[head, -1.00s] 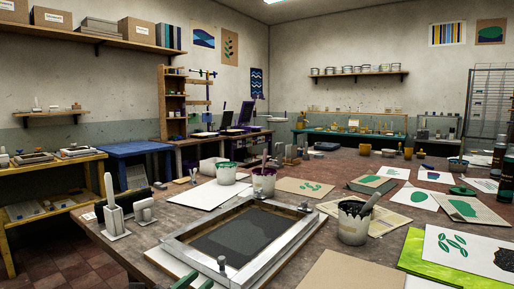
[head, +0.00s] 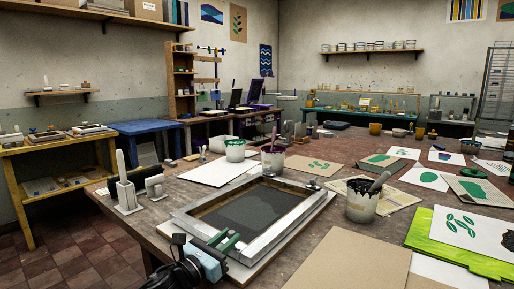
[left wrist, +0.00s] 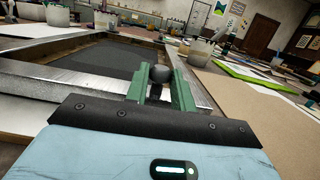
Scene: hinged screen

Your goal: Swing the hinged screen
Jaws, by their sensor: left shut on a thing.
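The hinged screen (head: 268,238) is a silver metal frame with a wooden inner border and dark mesh. It lies flat, or nearly so, over a white board on the worktable. My left gripper (head: 228,239) is at its near edge in the head view. In the left wrist view its green fingers (left wrist: 161,82) are shut around a round grey knob (left wrist: 160,73) on the near frame bar. The fingers mostly hide the knob in the head view. The screen's metal rim (left wrist: 82,79) stretches away beyond them. My right gripper is in neither view.
A paint pot with a tool (head: 362,203) stands right of the screen. Two more pots (head: 235,151) stand behind it. A grey block with an upright handle (head: 127,195) stands to the left. A brown board (head: 345,262) covers the near right.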

